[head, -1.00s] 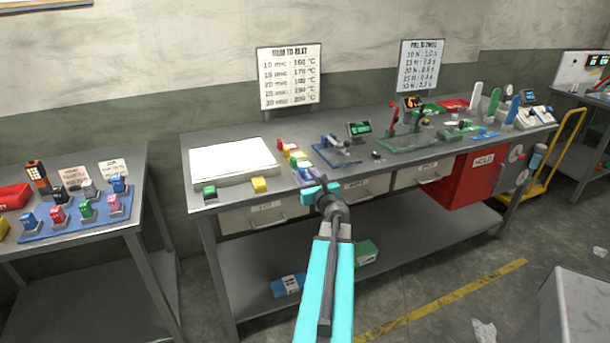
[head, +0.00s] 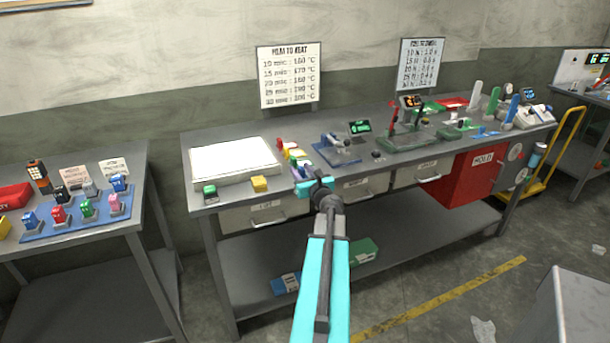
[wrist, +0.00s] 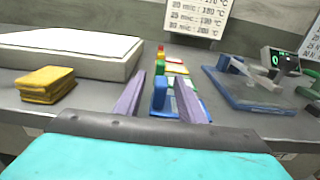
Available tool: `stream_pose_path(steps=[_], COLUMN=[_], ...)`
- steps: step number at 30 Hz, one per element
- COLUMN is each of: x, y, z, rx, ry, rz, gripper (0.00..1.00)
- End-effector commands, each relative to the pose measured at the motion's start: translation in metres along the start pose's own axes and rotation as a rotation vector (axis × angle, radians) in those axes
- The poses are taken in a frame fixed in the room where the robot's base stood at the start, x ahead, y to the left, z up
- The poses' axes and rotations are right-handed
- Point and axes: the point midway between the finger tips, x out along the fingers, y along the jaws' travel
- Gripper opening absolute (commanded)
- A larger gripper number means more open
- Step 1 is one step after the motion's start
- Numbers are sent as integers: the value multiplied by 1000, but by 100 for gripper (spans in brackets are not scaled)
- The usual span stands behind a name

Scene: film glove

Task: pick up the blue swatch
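A blue swatch (wrist: 160,94) stands at the near end of a row of coloured swatches in the wrist view. It lies between the two lavender fingers of my gripper (wrist: 161,77), which are apart, with visible space around it. I cannot tell how far the fingertips are above it or short of it. In the head view my gripper (head: 306,186) is at the front edge of the workbench, by the near end of the row, and my wrist partly hides that spot. Red, yellow and green swatches (wrist: 175,69) continue behind the blue one.
A white slab (wrist: 75,52) and yellow stacked pads (wrist: 46,85) are left of the row. A blue-based device (wrist: 250,88) stands close on the right, with a small display (wrist: 281,60) behind it. The workbench (head: 225,202) has drawers below its front edge.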

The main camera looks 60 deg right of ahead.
Motion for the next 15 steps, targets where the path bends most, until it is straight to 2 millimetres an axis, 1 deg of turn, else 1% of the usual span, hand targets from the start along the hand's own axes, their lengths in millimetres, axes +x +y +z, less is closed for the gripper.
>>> stream_pose_path(steps=[1,2,6,8,15], x=[0,0,0,0,0], y=[0,0,0,0,0], z=[0,0,0,0,0], rx=[0,0,0,0,0], ry=[0,0,0,0,0], rz=[0,0,0,0,0], gripper=[36,33,9,0,0])
